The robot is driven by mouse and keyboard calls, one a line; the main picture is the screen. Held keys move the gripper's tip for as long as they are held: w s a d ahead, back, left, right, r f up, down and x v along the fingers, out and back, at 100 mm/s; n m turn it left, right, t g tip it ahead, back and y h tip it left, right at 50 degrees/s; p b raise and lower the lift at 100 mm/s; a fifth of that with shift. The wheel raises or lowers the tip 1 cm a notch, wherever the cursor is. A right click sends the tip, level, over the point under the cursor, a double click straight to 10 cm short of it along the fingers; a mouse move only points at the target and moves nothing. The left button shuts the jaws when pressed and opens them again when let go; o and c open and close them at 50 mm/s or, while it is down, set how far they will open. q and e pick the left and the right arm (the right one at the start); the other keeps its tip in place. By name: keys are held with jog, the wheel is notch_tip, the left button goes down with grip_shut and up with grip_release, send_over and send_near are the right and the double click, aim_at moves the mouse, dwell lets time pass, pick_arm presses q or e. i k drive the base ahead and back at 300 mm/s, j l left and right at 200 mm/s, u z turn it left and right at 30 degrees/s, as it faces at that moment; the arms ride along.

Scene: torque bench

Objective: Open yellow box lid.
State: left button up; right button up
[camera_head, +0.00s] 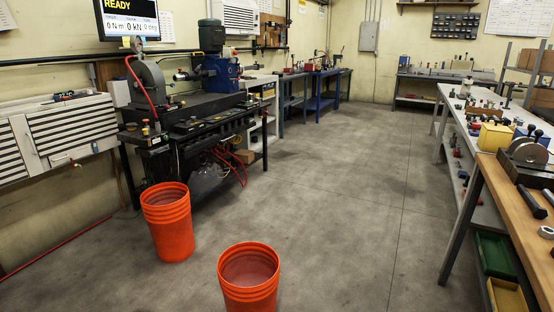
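A small yellow box (493,137) stands on the long white table at the right, just beyond the wooden bench. It is far off and small in the view. I cannot make out its lid or whether it is open or closed. Neither of my grippers is in view.
Two orange buckets (167,222) (249,280) stand on the grey floor in front. The wooden bench (505,215) at right holds a dark metal device (527,160); a yellow bin (506,296) sits below. A test machine (185,110) stands at left. The central floor (345,190) is clear.

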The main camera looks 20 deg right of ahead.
aim_at(494, 127)
jog(key=i+l+z, duration=0.25)
jog(key=i+z, duration=1.2)
jog(key=k+j, duration=0.05)
jog(key=k, duration=0.05)
